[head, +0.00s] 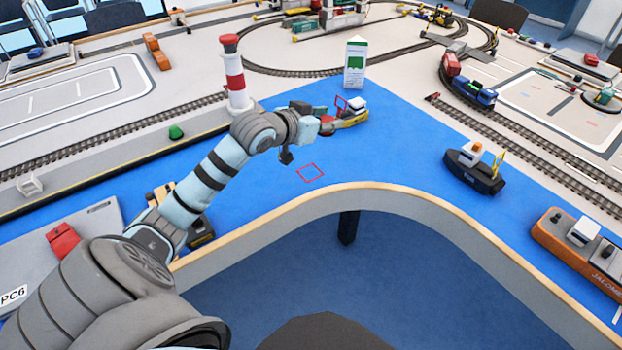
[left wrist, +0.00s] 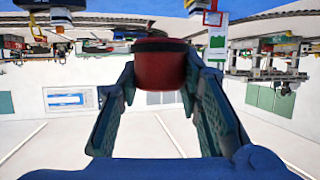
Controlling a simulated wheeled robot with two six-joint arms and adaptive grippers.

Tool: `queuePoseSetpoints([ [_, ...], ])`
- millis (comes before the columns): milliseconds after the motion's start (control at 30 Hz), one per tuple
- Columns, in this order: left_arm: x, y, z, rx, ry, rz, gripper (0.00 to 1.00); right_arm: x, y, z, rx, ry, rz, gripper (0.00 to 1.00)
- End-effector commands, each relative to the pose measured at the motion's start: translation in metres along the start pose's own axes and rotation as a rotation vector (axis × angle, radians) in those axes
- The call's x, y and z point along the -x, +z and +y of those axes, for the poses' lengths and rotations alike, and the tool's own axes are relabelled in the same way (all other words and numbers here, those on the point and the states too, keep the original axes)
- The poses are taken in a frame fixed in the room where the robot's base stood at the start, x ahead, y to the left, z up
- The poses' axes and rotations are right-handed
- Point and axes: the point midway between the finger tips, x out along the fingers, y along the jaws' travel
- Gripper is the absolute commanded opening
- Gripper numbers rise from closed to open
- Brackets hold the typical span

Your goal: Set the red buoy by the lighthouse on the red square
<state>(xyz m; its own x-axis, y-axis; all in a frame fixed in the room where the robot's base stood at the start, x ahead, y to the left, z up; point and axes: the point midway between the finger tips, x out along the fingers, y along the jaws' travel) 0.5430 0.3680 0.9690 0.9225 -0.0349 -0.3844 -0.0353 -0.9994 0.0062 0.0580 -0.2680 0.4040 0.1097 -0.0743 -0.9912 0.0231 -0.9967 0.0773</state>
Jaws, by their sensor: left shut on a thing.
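My left gripper (head: 318,124) is over the blue water surface, to the right of the red and white lighthouse (head: 236,76). In the left wrist view its two fingers (left wrist: 160,80) are shut on the red buoy (left wrist: 160,66), a dark red rounded body. In the head view the buoy is mostly hidden by the gripper; a bit of red shows at the fingertips. The red square (head: 311,173) is an outline on the blue surface, below and in front of the gripper in the picture, with nothing on it. My right gripper is not in view.
A yellow boat (head: 352,118) lies just beyond the gripper. A white and green box (head: 355,63) stands behind it. A dark tug (head: 474,169) and an orange ship (head: 580,245) are to the right. A green buoy (head: 176,132) stands left. The blue around the square is clear.

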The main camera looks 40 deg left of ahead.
Motion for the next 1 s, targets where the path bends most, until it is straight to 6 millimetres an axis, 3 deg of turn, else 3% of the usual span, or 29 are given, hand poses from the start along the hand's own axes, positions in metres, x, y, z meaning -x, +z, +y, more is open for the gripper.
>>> queuePoseSetpoints([
  [100,-0.019,-0.005,-0.034,0.112,-0.241,0.006,0.04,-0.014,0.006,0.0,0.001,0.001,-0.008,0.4],
  [233,-0.025,-0.011,-0.058,0.224,-0.51,0.005,0.04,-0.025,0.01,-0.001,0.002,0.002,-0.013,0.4],
  [400,-0.015,-0.018,-0.063,0.336,-0.793,0.002,0.04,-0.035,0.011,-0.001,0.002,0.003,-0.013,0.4],
  [567,-0.003,-0.023,-0.057,0.394,-0.948,0.002,0.04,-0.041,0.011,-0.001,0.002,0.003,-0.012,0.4],
  [667,-0.007,-0.007,-0.057,0.399,-0.977,-0.001,0.04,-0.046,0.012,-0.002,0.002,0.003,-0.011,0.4],
  [900,-0.042,0.079,-0.058,0.394,-0.976,-0.002,0.04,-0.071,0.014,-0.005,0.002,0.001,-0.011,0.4],
  [1000,-0.053,0.105,-0.058,0.396,-0.975,0.0,0.04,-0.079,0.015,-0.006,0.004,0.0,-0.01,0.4],
])
